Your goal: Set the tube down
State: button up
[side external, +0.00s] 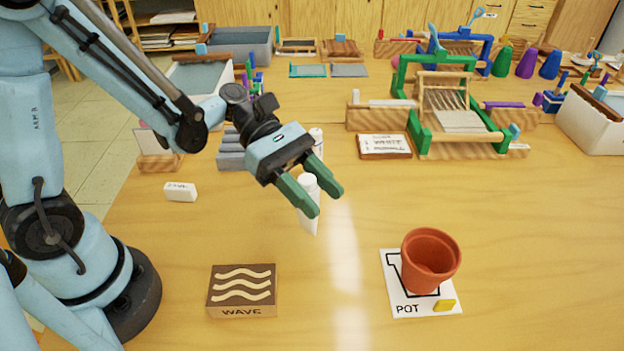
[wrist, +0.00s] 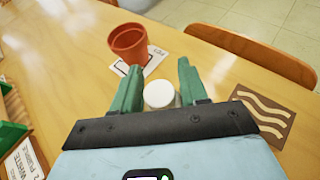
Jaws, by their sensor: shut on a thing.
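A white tube (side external: 309,222) stands upright between the green fingers of my gripper (side external: 322,203), above the middle of the table. My gripper is shut on it. The fingers hide part of its side, and I cannot tell whether its base touches the wood. In the wrist view the tube's round white top (wrist: 159,94) shows between the fingers of my gripper (wrist: 158,70).
A brown WAVE block (side external: 242,290) lies front left. A terracotta pot (side external: 430,262) stands on a white POT card (side external: 398,297) front right. A loom (side external: 455,110), a lettered card (side external: 384,146) and a grey rack (side external: 231,158) are behind. The tabletop around the tube is clear.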

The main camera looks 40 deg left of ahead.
jog(key=shift+f, duration=2.1)
jog(key=o, duration=1.1)
jog(key=shift+f, duration=0.1)
jog(key=shift+o, duration=0.2)
jog(key=shift+w+a+r, duration=0.1)
jog(key=shift+a+r, duration=0.15)
jog(key=shift+a, duration=0.05)
jog(key=a+r+m+t+y, duration=0.3)
jog(key=a+m+y, duration=0.3)
jog(key=m, duration=0.3)
jog(key=s+a+r+m+t+y, duration=0.1)
jog(key=a+r+m+t+y, duration=0.2)
jog(key=a+m+y, duration=0.4)
jog(key=shift+s+a+m+t+y, duration=0.15)
jog(key=shift+a+m+t+y, duration=0.15)
jog(key=shift+a+m+t, duration=0.6)
